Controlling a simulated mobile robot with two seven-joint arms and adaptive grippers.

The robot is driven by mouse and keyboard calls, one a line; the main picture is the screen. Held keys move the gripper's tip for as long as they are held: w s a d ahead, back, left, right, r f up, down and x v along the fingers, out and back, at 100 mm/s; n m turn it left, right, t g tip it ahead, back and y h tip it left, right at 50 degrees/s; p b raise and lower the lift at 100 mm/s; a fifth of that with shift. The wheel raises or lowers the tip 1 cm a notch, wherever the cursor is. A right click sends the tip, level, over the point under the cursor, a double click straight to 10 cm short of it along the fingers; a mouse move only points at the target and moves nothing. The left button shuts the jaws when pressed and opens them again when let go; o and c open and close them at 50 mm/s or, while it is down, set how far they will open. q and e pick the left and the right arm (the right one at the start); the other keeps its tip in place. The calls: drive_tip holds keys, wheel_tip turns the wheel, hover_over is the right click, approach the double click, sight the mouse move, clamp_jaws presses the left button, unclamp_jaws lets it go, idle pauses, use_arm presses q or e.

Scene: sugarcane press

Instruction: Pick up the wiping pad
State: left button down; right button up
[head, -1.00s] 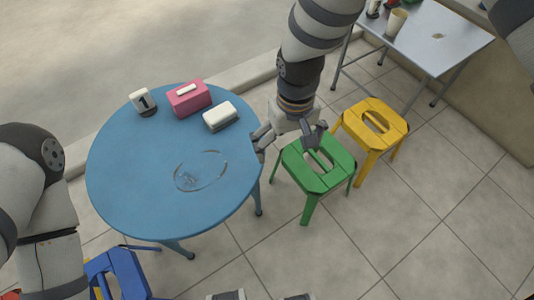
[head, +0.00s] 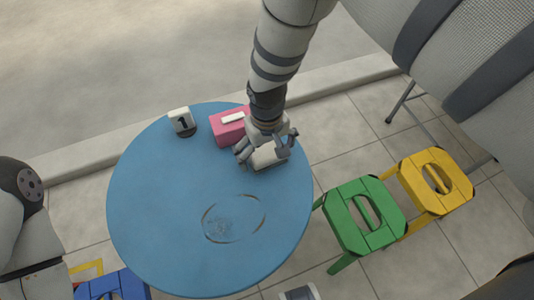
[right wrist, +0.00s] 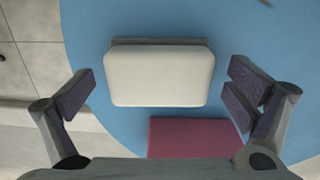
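The wiping pad (head: 268,158) is a white block with rounded corners and a darker base, lying on the blue round table (head: 150,200). In the right wrist view the wiping pad (right wrist: 160,75) sits between the spread fingers, with a gap on each side. My right gripper (head: 265,153) is open over the pad and partly covers it in the head view; its fingers also show in the right wrist view (right wrist: 160,97). My left gripper is not in view; only part of my left arm shows at the left edge.
A pink tissue box (head: 226,129) stands right beside the pad. A white number block marked 1 (head: 181,121) is farther left. A ring-shaped wet mark (head: 233,218) lies on the table. Green (head: 364,216) and yellow (head: 436,181) stools stand to the right.

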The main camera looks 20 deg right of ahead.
sight(265, 152)
drive_tip(key=c, duration=1)
drive_tip(key=shift+c, duration=0.2)
drive_tip(key=shift+r, duration=0.1)
drive_tip(key=shift+w+r, duration=0.1)
drive_tip(key=shift+r, duration=0.25)
drive_tip(key=r, duration=0.2)
drive_tip(key=r+p, duration=0.1)
drive_tip(key=shift+a+r, duration=0.15)
drive_tip(key=shift+a, duration=0.1)
drive_tip(key=a+r, duration=0.1)
drive_tip(key=r, duration=0.1)
drive_tip(key=s+a+r+p, duration=0.1)
drive_tip(key=a+r, duration=0.1)
drive_tip(key=shift+s+a+r, duration=0.15)
drive_tip(key=shift+a+r, duration=0.05)
drive_tip(key=shift+r, duration=0.1)
use_arm(q)
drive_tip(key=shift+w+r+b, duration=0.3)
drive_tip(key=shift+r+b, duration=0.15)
drive_tip(key=shift+b, duration=0.05)
use_arm(e)
drive_tip(key=s+a+r, duration=0.3)
drive_tip(key=a+r, duration=0.1)
drive_tip(key=a, duration=0.5)
drive_tip(key=shift+s+r, duration=0.15)
drive_tip(key=shift+s, duration=0.1)
